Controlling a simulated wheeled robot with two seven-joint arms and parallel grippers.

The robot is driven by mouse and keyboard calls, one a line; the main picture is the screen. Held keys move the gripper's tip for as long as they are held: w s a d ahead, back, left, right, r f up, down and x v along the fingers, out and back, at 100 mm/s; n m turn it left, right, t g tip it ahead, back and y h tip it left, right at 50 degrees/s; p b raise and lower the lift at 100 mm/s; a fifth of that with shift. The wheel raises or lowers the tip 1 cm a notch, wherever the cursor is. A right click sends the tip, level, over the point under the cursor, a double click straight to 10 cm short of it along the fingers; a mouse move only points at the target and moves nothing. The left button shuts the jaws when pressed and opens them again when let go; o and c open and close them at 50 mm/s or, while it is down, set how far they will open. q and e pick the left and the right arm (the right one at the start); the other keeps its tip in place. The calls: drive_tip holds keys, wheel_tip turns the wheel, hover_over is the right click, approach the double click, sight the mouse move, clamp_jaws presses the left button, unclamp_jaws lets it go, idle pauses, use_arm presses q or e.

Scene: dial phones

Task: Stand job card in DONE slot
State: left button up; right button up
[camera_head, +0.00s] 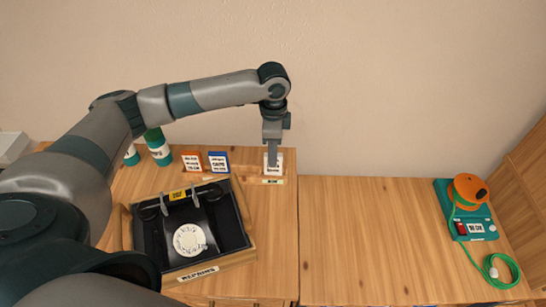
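A white job card (279,164) stands upright near the back edge of the left wooden table, directly behind a small yellowish label (272,181). The label is too small to read surely, and the slot under the card cannot be made out. My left gripper (273,160) points down at the card, its fingers overlapping the card's middle. The fingers show as one narrow bar, so whether they grip the card is unclear. My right gripper is not in view.
An orange card (191,161) and a blue card (218,161) stand left of it, beside green-and-white bottles (159,152). A black dial phone (227,228) sits in a wooden tray (216,264). A teal device (471,226) with an orange reel (470,188) stands right. The right table (365,235) has clear room.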

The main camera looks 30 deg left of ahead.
use_arm(q)
wheel_tip(320, 180, up, 10)
drive_tip(key=b, duration=0.2)
drive_tip(key=shift+f, duration=0.25)
idle(0.5)
